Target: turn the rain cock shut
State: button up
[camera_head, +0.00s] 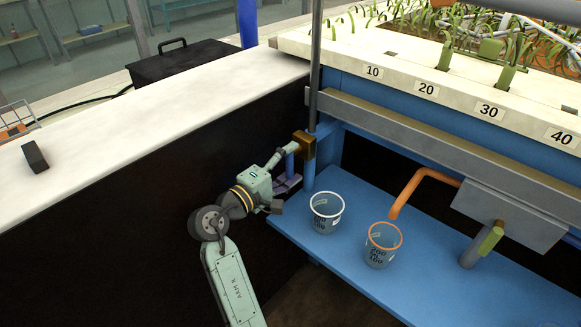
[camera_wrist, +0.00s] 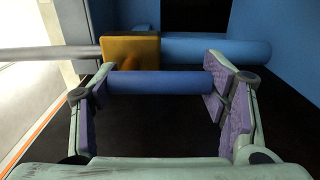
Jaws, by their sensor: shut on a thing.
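The rain cock has a brass-coloured body (camera_head: 303,145) on a pipe beside the blue upright of the flume frame. Its blue handle (camera_head: 290,163) hangs down from the body in the head view. In the wrist view the brass body (camera_wrist: 131,48) is at the upper left, and the blue handle (camera_wrist: 160,82) lies across the picture between the two purple-padded fingers. My gripper (camera_head: 287,181) is shut on the handle; it also shows in the wrist view (camera_wrist: 160,70), one finger at each side. The inside of the cock is hidden.
A blue shelf (camera_head: 350,275) lies to the right, with a white-rimmed beaker (camera_head: 326,213) and an orange-rimmed beaker (camera_head: 383,247). An orange spout (camera_head: 415,187) hangs above it. A pale-topped black wall (camera_head: 170,115) stands behind my arm. A grey upright rod (camera_head: 315,60) rises near the cock.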

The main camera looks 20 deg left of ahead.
dwell(0.4)
jog(key=o, duration=1.7)
jog(key=v, duration=1.2)
